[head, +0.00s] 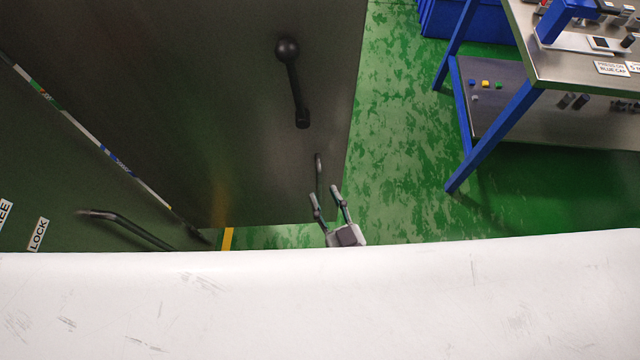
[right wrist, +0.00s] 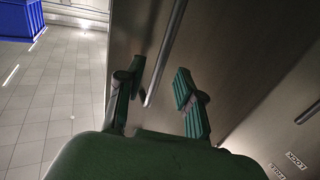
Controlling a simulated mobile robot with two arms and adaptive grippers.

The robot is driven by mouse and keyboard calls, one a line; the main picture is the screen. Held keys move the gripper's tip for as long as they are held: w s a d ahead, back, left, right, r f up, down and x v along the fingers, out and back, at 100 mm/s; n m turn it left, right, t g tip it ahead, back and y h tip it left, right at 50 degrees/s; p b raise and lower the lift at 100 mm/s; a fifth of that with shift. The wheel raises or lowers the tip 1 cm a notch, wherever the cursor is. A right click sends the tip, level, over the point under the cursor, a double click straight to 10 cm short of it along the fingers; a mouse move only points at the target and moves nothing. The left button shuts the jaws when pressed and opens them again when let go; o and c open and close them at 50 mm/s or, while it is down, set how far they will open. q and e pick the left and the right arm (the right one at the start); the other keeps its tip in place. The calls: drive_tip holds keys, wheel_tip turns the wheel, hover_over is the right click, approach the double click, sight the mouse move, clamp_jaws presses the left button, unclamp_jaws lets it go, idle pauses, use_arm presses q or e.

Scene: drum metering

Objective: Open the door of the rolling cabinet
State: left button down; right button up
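A large dark metal cabinet door panel (head: 250,150) fills the upper left of the head view. A slim metal bar handle (head: 318,172) is near its lower right edge. My right gripper (head: 328,192) is open just below this handle. In the right wrist view the bar handle (right wrist: 166,55) shows in the space between the two spread fingers of my right gripper (right wrist: 160,88). Neither finger is visibly closed on it; I cannot tell whether one touches it. A black lever with a round knob (head: 295,80) is higher on the panel. My left gripper is not in view.
Another dark panel at left has a curved handle (head: 130,228) and a LOCK label (head: 38,234). A blue-legged steel workbench (head: 560,75) stands at upper right. Green floor (head: 400,130) is clear between the panel and bench. A blue crate (right wrist: 15,20) shows in the wrist view.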

drive_tip(key=v, duration=0.8)
drive_tip(key=s+d+f+g+h, duration=0.1)
drive_tip(key=s+d+f+g, duration=0.15)
drive_tip(key=f, duration=0.55)
drive_tip(key=s+d+f+g+h, duration=0.1)
drive_tip(key=d+f+g, duration=0.15)
drive_tip(key=f, duration=0.65)
drive_tip(key=s+d+f+g+h, duration=0.1)
drive_tip(key=s+d+f+g, duration=0.15)
drive_tip(key=f, duration=0.55)
drive_tip(key=s+d+f+g+h, duration=0.1)
drive_tip(key=s+d+f+g, duration=0.3)
drive_tip(key=s+f, duration=0.3)
drive_tip(key=s+d+f+m+g+h, duration=0.1)
drive_tip(key=s+d+f+g+h, duration=0.1)
drive_tip(key=s+d+f+g, duration=0.2)
drive_tip(key=s+d+f, duration=0.2)
drive_tip(key=s, duration=0.2)
drive_tip(key=shift+d+f+m, duration=0.3)
drive_tip(key=shift+d+f, duration=0.1)
drive_tip(key=shift+g, duration=0.25)
